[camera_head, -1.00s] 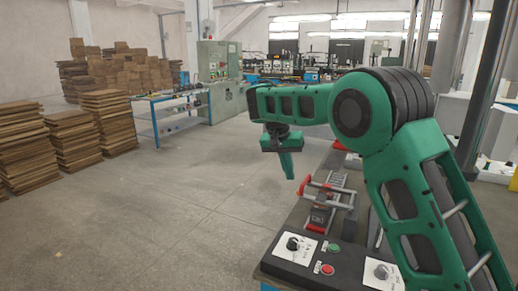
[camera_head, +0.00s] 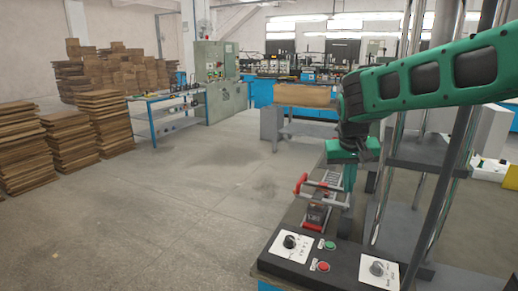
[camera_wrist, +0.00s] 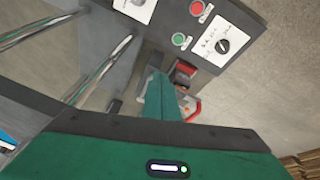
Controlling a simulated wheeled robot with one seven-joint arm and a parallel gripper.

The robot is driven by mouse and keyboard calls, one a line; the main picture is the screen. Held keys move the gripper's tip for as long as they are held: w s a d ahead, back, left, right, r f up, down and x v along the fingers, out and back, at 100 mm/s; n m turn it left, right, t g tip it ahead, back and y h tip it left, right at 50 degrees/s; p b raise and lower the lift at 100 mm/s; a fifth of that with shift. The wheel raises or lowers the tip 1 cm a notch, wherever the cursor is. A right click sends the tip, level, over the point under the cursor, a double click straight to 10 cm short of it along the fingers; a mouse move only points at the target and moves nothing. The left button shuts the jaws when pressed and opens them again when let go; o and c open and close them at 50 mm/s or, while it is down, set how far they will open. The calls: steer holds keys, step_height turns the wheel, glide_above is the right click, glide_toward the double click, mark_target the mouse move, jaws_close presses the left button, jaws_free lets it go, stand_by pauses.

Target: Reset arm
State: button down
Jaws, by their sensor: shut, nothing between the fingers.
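My green gripper (camera_head: 348,183) hangs from the arm at the right of the head view, pointing down over the machine bench (camera_head: 275,258). In the wrist view my gripper (camera_wrist: 172,82) shows its fingers together, shut and empty. Below and beside it is a small clamp fixture with red handles (camera_head: 315,200) on the bench. Whether the fingers touch the fixture is not clear, but they appear above it. The fixture is partly hidden behind the fingers in the wrist view.
The bench carries dials, a green button (camera_head: 330,245) and a red button (camera_head: 323,266). Metal posts (camera_head: 395,180) stand close to the right of my gripper. Stacked boards (camera_head: 100,125) are at the left. The floor (camera_head: 190,190) between is clear.

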steer(key=s+d+f+n+t+y, duration=0.1)
steer(key=s+d+f, duration=0.15)
steer(key=s, duration=0.75)
steer(key=s+d+f+n+y, duration=0.1)
steer(key=s+f, duration=0.2)
steer(key=s, duration=0.7)
steer(key=s+d+f+m+g, duration=0.1)
steer(key=s+d+m+g, duration=0.1)
steer(key=s+d, duration=0.3)
steer(key=s+d+f+m+g, duration=0.1)
steer(key=s+d+m, duration=0.3)
steer(key=s, duration=0.8)
steer(key=d+g, duration=0.1)
steer(key=d, duration=0.1)
steer(key=shift+d+f+m, duration=0.2)
steer(key=shift+d+m, duration=0.1)
steer(key=shift+m, duration=0.1)
steer(key=shift+w+f+g, duration=0.25)
steer(key=shift+w+g, duration=0.05)
steer(key=shift+w, duration=0.35)
